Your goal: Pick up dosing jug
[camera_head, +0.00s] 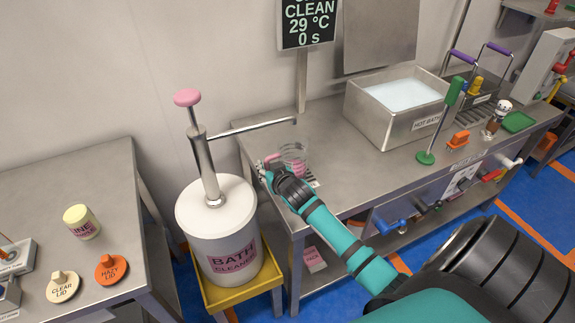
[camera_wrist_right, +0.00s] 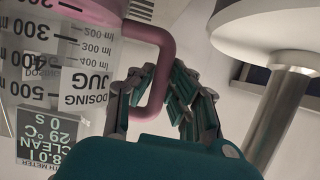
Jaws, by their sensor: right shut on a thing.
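The dosing jug (camera_head: 294,156) is clear with a pink handle and shows at the left front corner of the right-hand steel bench. My right gripper (camera_head: 267,166) is at the jug's left side, partly hidden by its own wrist. In the right wrist view the jug (camera_wrist_right: 88,75) appears upside down with its printed scale and name. There my right gripper (camera_wrist_right: 155,95) has its fingers around the pink handle (camera_wrist_right: 163,60) and is shut on it. I cannot tell whether the jug's base touches the bench. My left gripper is not in view.
A white bath cleaner drum (camera_head: 215,225) with a pink-topped pump (camera_head: 187,98) stands on a yellow stand, its spout reaching over the bench near the jug. A display (camera_head: 308,22) on a post rises behind. The hot bath (camera_head: 375,112) stands to the right. Lids (camera_head: 111,270) lie on the left bench.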

